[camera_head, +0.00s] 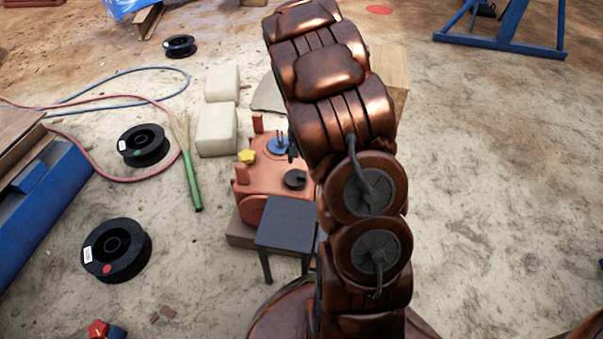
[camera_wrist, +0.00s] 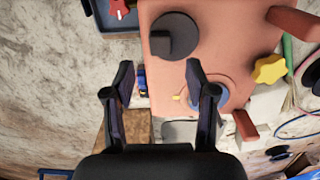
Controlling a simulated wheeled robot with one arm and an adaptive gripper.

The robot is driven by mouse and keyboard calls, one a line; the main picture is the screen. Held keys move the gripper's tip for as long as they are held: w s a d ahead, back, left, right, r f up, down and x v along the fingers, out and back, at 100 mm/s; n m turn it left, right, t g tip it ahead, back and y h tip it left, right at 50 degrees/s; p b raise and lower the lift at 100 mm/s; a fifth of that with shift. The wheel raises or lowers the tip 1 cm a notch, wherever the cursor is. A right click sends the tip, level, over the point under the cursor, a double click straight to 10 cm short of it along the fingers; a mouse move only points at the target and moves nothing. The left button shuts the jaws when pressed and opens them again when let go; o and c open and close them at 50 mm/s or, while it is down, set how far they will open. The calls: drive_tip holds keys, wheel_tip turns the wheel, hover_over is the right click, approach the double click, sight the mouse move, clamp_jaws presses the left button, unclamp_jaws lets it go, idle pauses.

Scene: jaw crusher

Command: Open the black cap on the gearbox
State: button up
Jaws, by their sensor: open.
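The gearbox is an orange-red box (camera_head: 262,180), left of my arm in the head view; it also fills the upper right of the wrist view (camera_wrist: 228,40). The black cap (camera_head: 295,180) is a round disc with a raised grip bar, seated on the gearbox's top face. In the wrist view the cap (camera_wrist: 185,27) lies above and beyond the fingertips. My gripper (camera_wrist: 160,72) is open and empty, its two dark fingers apart and not visibly touching the cap. In the head view my arm hides most of the gripper.
A yellow knob (camera_head: 246,156) and a blue round part (camera_head: 278,147) sit on the gearbox near the cap. A dark small table (camera_head: 288,220) stands close in front. Pale blocks (camera_head: 217,128), a green-handled broom (camera_head: 192,180) and black spools (camera_head: 116,250) lie left.

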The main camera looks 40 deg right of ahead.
sight(302, 174)
wheel_tip(302, 174, down, 7)
drive_tip(key=shift+r+b, duration=0.15)
drive_tip(key=shift+b, duration=0.8)
drive_tip(key=shift+r, duration=0.1)
clamp_jaws()
drive_tip(key=shift+a, duration=0.15)
